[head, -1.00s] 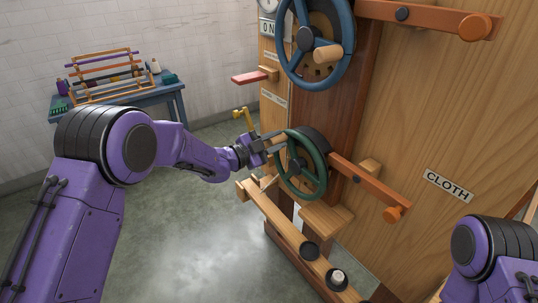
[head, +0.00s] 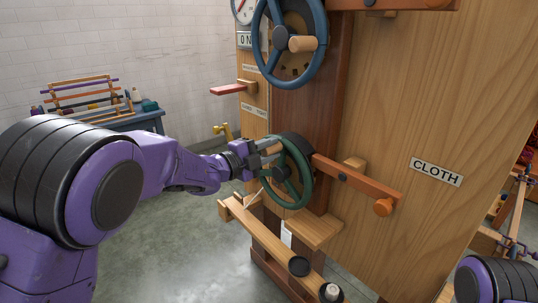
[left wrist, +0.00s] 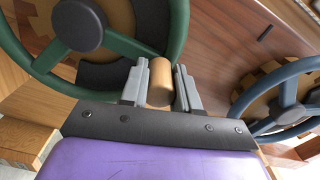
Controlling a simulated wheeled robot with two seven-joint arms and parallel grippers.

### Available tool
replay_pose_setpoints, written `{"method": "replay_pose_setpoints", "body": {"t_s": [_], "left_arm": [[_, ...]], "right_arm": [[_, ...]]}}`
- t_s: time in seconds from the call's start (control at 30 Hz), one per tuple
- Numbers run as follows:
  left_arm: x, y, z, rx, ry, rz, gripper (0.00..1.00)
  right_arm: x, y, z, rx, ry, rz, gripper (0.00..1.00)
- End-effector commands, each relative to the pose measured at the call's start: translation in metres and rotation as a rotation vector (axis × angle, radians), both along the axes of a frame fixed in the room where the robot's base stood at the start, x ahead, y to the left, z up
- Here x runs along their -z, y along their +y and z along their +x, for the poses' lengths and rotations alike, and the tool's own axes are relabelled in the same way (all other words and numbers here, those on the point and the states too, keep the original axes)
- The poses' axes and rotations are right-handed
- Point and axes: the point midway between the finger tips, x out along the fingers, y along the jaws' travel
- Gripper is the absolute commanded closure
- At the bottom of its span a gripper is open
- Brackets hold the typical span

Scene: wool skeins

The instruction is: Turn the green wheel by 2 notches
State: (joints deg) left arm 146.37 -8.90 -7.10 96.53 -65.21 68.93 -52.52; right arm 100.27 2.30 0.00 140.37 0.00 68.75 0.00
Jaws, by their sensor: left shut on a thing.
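The green wheel (head: 280,173) is mounted on the wooden machine's front post, below a blue wheel (head: 281,38). It has a dark green rim, spokes and a wooden handle peg (head: 271,150) at its upper left. My left gripper (head: 268,148) is shut on this peg. In the left wrist view the two grey fingers (left wrist: 160,88) stand on either side of the round peg (left wrist: 160,72), with the green wheel (left wrist: 78,25) behind at upper left. My right gripper is out of view; only part of my right arm shows at lower right.
An orange-brown lever (head: 357,182) sits right of the green wheel, beside a CLOTH label (head: 436,172). A wooden rail (head: 262,235) with dark round pads runs below. A red-ended lever (head: 229,90) and a brass tap (head: 222,130) are left of the machine. A blue table (head: 150,122) stands behind.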

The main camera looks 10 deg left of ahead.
Motion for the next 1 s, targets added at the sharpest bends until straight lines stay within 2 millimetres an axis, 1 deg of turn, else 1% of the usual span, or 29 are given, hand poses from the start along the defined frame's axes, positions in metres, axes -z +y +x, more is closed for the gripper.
{"method": "replay_pose_setpoints", "body": {"t_s": [0.03,0.43,0.47,0.5,0.53,0.83,0.93,1.0], "left_arm": [[0.004,0.001,0.0,-0.003,0.002,0.008,1.0],[0.003,-0.001,0.0,0.0,0.0,0.012,1.0],[0.003,-0.001,0.0,0.0,0.0,0.012,0.6],[0.003,-0.001,0.0,0.0,0.0,0.012,0.47],[0.003,-0.001,0.0,-0.001,0.0,0.01,0.44],[0.001,0.001,-0.002,0.0,-0.002,0.007,0.44],[0.002,0.01,-0.012,-0.002,-0.002,0.009,0.44],[0.002,0.02,-0.025,-0.004,-0.003,0.007,0.44]], "right_arm": [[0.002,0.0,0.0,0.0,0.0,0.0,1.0],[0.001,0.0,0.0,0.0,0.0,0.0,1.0],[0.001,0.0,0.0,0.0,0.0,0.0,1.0],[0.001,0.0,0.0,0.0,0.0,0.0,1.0],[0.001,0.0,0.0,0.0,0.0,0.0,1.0],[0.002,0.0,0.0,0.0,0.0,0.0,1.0],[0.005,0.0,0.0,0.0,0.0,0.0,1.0],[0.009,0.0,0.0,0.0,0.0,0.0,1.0]]}}
